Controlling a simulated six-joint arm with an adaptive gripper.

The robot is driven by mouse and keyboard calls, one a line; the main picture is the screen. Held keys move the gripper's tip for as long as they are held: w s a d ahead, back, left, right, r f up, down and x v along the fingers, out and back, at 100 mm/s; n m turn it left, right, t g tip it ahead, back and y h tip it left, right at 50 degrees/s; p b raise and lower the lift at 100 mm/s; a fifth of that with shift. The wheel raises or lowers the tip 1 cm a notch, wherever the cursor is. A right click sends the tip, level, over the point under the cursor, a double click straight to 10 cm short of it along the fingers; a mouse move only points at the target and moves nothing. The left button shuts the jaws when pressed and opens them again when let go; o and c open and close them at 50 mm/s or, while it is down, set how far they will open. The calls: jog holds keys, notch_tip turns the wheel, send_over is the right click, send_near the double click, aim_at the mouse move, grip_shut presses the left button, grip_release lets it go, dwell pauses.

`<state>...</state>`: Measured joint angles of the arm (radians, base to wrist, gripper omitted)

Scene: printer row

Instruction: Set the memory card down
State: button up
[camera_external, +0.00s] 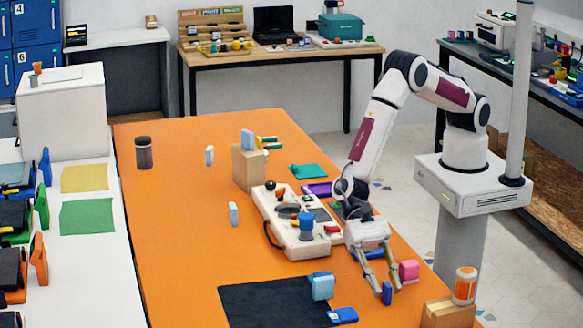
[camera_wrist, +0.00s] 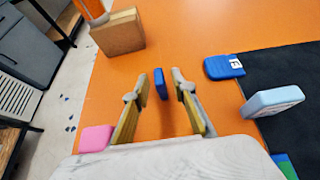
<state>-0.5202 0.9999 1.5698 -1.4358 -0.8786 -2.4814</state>
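My gripper (camera_external: 378,284) is low over the orange table's near right part, pointing down. In the wrist view its two fingers (camera_wrist: 162,86) are apart, with a small upright blue card (camera_wrist: 160,84) between the tips and a visible gap on each side. The same blue card (camera_external: 386,293) shows at the fingertips in the external view. I cannot tell whether its lower edge touches the table. Another blue card (camera_external: 342,315) with a white label lies flat by the black mat's edge; it also shows in the wrist view (camera_wrist: 223,67). I cannot tell for sure which is the memory card.
A pink block (camera_external: 409,270) is close beside the fingers. A light blue block (camera_external: 321,286) stands on the black mat (camera_external: 262,305). A wooden block (camera_external: 449,313) bearing an orange-and-white bottle (camera_external: 465,285) is at the right. A cream console (camera_external: 297,222) stands behind the gripper.

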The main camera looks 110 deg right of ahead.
jog(key=shift+r, duration=0.2)
jog(key=v, duration=1.2)
dwell(0.8)
